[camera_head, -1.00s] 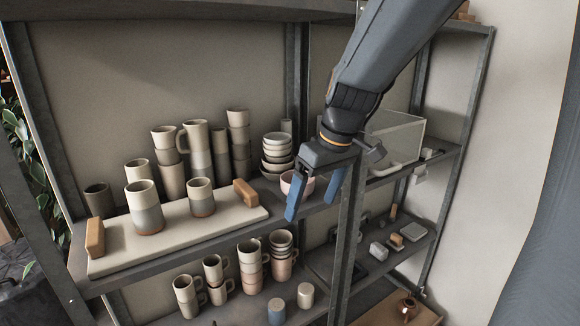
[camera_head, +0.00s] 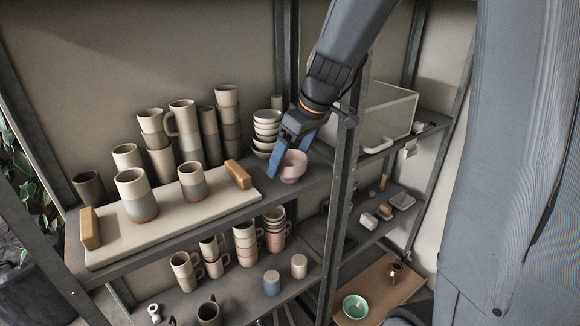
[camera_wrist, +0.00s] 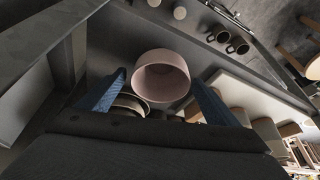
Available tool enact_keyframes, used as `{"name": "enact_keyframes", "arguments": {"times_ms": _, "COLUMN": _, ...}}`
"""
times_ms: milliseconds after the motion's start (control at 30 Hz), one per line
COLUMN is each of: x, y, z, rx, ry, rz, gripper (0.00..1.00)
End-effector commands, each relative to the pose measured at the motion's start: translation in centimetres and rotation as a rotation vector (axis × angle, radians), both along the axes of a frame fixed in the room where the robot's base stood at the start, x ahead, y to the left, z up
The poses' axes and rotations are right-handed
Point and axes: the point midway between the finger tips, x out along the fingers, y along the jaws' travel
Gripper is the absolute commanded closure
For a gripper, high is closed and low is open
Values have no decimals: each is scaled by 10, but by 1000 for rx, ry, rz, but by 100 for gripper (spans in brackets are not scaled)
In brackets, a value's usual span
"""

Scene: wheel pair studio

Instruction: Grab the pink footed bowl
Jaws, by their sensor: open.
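The pink footed bowl (camera_head: 291,167) stands on the upper shelf, at its right end near the dark upright. In the wrist view the bowl (camera_wrist: 162,78) sits ahead of and between my two blue fingers, with its opening in sight. My gripper (camera_head: 286,160) is open, and one blue finger hangs at the bowl's left side in the head view. The wrist view shows my gripper (camera_wrist: 160,95) with a finger on each side of the bowl. I cannot tell whether either finger touches it.
A stack of pale bowls (camera_head: 266,130) stands close to the left of the pink bowl. A shelf upright (camera_head: 341,190) is close on the right. Several mugs and a cream board (camera_head: 165,215) fill the shelf to the left.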

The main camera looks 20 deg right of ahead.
Motion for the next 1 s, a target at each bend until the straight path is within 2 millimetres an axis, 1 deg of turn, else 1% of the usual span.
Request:
{"name": "enact_keyframes", "arguments": {"times_ms": 100, "x": 1, "y": 1, "z": -5, "rx": -1, "ry": 1, "rz": 0, "gripper": 15}}
{"name": "enact_keyframes", "arguments": {"times_ms": 300, "x": 2, "y": 1, "z": -6, "rx": -1, "ry": -1, "rz": 0, "gripper": 15}}
{"name": "enact_keyframes", "arguments": {"times_ms": 333, "x": 2, "y": 1, "z": -6, "rx": -1, "ry": -1, "rz": 0, "gripper": 17}}
{"name": "enact_keyframes", "arguments": {"times_ms": 600, "x": 2, "y": 1, "z": -6, "rx": -1, "ry": -1, "rz": 0, "gripper": 62}}
{"name": "enact_keyframes", "arguments": {"times_ms": 1000, "x": 1, "y": 1, "z": -2, "rx": 0, "ry": -2, "rz": 1, "gripper": 62}}
